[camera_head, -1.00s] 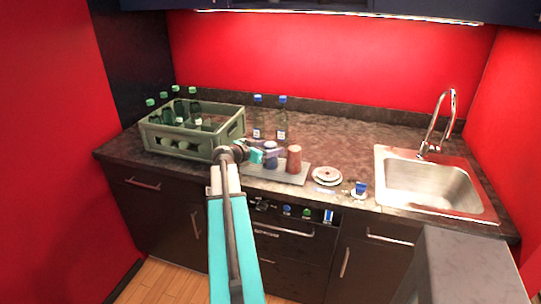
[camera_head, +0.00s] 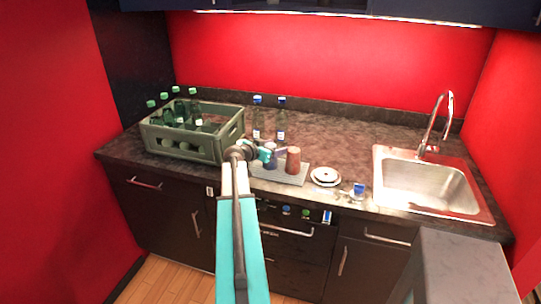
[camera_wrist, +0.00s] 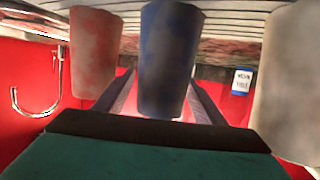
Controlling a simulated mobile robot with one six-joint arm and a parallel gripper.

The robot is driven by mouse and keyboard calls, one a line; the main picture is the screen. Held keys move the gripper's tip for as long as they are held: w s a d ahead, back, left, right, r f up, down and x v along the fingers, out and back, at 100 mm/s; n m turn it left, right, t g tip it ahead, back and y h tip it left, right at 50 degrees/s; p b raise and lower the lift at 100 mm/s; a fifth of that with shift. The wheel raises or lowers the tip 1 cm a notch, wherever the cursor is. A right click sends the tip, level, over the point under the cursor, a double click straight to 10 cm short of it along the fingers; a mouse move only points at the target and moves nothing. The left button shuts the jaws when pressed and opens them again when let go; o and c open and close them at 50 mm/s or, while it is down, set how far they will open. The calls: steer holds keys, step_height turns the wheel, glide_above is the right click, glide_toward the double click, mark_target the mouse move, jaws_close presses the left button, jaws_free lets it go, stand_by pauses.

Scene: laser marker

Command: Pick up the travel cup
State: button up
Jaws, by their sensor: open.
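A blue cup (camera_head: 271,162) stands on a grey tray (camera_head: 291,180) on the counter. A reddish-brown cup (camera_head: 293,160) stands to its right. My gripper (camera_head: 270,152) reaches in from the left and partly covers the blue cup. In the wrist view, which looks upside down, the blue cup (camera_wrist: 168,50) lies between the two open fingers of my gripper (camera_wrist: 163,82). The red cup (camera_wrist: 94,52) is at left and a pale grey cup (camera_wrist: 292,80) at right. The pale cup is hidden in the head view. I cannot tell which cup is the travel cup.
A green crate (camera_head: 183,155) of bottles stands left of the tray. Two clear blue-capped bottles (camera_head: 281,122) stand behind. Stacked plates (camera_head: 326,176) and a small blue-topped item (camera_head: 359,190) are to the right, before the sink (camera_head: 430,185).

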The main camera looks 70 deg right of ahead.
steer(key=shift+c, duration=0.5)
steer(key=c, duration=1.1)
steer(key=shift+r, duration=0.1)
steer(key=shift+c, duration=0.2)
steer(key=s+b+v, duration=0.1)
steer(key=b+v, duration=0.2)
steer(key=v, duration=0.5)
steer(key=s+a+b+v, duration=0.1)
steer(key=b+v, duration=0.3)
steer(key=v, duration=0.4)
steer(key=shift+s+a, duration=0.25)
steer(key=shift+s, duration=0.5)
